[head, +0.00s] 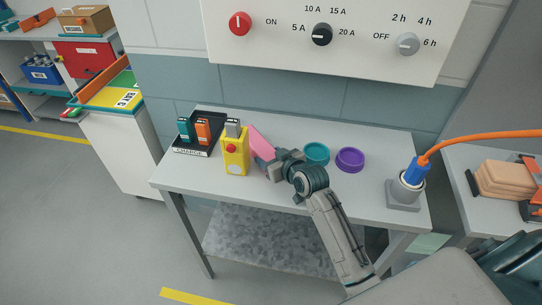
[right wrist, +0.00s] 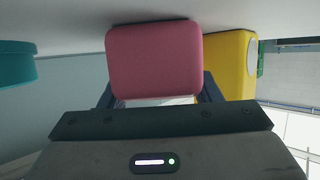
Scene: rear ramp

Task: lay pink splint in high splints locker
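The pink splint (head: 261,142) is a flat pink slab on the grey workbench (head: 200,180), tilted in the head view, just right of a yellow case. My right gripper (head: 273,168) is at its near lower end. In the right wrist view the splint (right wrist: 154,62) fills the gap between the dark fingers, which lie flush on both sides of it, so the gripper looks shut on it. I cannot tell whether the splint still touches the bench. My left gripper is not in view. No locker marked for splints can be made out.
The yellow case (head: 235,156) with a red button stands close beside the splint. A black tray (head: 193,148) holds teal and orange units. A teal bowl (head: 317,153) and a purple bowl (head: 350,159) are to the right. A blue plug (head: 413,172) with an orange cable stands at the bench's right end.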

